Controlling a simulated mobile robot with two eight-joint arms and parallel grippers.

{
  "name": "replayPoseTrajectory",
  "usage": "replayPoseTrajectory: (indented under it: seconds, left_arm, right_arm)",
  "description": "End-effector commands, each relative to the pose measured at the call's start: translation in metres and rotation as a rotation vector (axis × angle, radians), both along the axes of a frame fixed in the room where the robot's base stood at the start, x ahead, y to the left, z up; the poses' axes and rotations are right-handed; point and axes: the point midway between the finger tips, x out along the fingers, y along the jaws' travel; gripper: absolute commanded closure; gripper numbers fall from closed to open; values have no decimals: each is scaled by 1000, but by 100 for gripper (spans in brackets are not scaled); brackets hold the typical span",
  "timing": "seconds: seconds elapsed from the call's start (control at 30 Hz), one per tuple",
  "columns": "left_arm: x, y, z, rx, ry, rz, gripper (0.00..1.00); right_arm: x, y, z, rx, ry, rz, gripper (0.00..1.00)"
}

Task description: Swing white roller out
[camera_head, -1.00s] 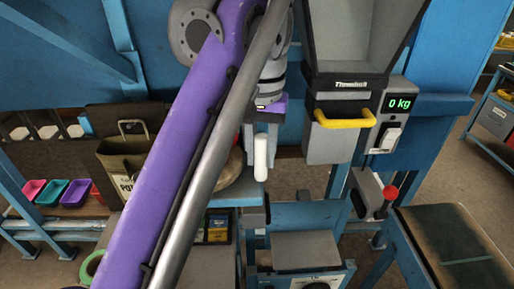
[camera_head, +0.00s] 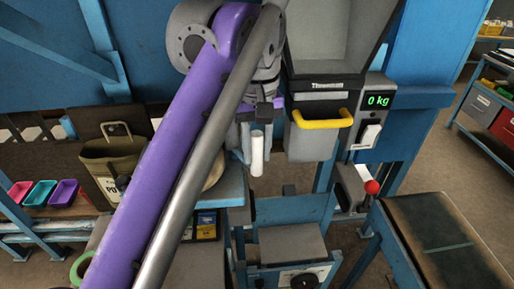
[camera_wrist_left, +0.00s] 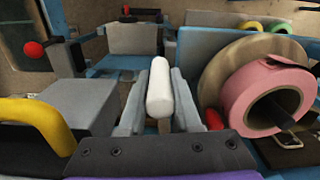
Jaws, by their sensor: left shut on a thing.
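The white roller (camera_head: 257,154) is a short white cylinder, standing nearly upright below my left wrist in the head view, left of the yellow handle. In the left wrist view the white roller (camera_wrist_left: 159,90) lies between the two grey fingers. My left gripper (camera_head: 258,138) is shut on it. The roller's far end and whatever it is mounted on are hidden. My right gripper is in neither view.
A grey hopper with a yellow handle (camera_head: 323,119) and a "0 kg" display (camera_head: 378,101) stands just right of the roller. A red-knobbed lever (camera_head: 372,187) is lower right. A pink roll (camera_wrist_left: 265,97) lies right in the wrist view.

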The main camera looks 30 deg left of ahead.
Motion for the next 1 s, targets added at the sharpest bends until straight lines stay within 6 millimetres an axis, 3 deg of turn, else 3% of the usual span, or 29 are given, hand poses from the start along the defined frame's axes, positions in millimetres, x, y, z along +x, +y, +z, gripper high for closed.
replayPoseTrajectory:
  seconds: [0.13, 0.17, 0.33, 1.0]
  left_arm:
    - [0, 1, 1, 2, -2, 0, 100]
    - [0, 1, 1, 2, -2, 0, 66]
    - [0, 0, 1, 1, -2, 0, 38]
    - [0, 0, -1, 1, 1, -59, 38]
  right_arm:
    - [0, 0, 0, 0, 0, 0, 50]
    - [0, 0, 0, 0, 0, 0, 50]
    - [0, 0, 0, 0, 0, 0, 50]
    - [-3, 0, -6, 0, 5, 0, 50]
